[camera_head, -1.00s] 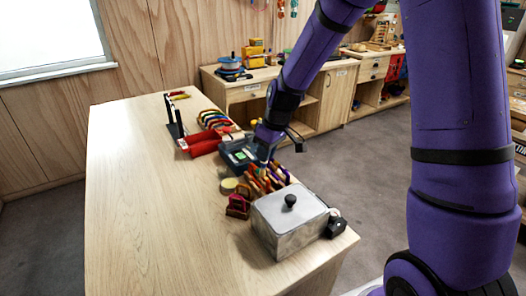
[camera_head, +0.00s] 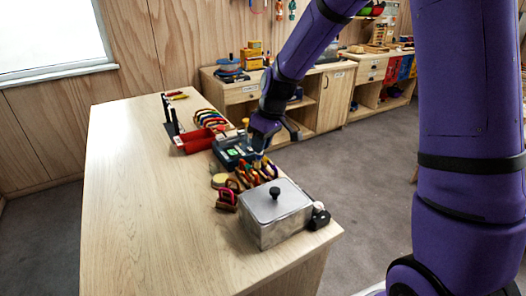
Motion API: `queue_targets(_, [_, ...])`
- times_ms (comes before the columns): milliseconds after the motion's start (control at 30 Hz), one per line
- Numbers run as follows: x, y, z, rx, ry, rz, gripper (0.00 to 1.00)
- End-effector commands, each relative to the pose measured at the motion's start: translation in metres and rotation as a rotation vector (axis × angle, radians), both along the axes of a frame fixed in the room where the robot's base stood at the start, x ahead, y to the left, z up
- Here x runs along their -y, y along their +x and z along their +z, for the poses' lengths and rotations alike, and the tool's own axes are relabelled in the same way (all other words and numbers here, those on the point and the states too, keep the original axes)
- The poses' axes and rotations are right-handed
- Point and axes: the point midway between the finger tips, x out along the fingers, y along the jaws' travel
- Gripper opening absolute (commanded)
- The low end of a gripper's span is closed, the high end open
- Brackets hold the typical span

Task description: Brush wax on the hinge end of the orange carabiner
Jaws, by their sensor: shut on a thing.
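My gripper (camera_head: 259,155) is over the near right part of the workbench, just above a row of coloured carabiners (camera_head: 250,178). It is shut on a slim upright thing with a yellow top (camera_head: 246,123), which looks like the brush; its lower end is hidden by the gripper. Orange shows among the carabiners close under the gripper, but they overlap and are too small to tell the orange carabiner's hinge end. I cannot tell whether the brush touches it. A round yellowish tin (camera_head: 219,181), perhaps the wax, sits left of the row.
A steel lidded box (camera_head: 276,215) with a black knob stands in front of the carabiners. A dark device (camera_head: 229,151) with a green screen and red trays (camera_head: 194,141) lie behind. The bench's left half (camera_head: 130,190) is clear.

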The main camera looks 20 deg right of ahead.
Motion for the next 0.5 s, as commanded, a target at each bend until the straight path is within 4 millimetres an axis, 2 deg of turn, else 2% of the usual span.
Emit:
queue_targets(300, [-0.007,0.003,0.030,0.004,0.000,0.000,0.00])
queue_targets(500, [-0.010,0.003,0.043,0.002,0.000,-0.001,0.00])
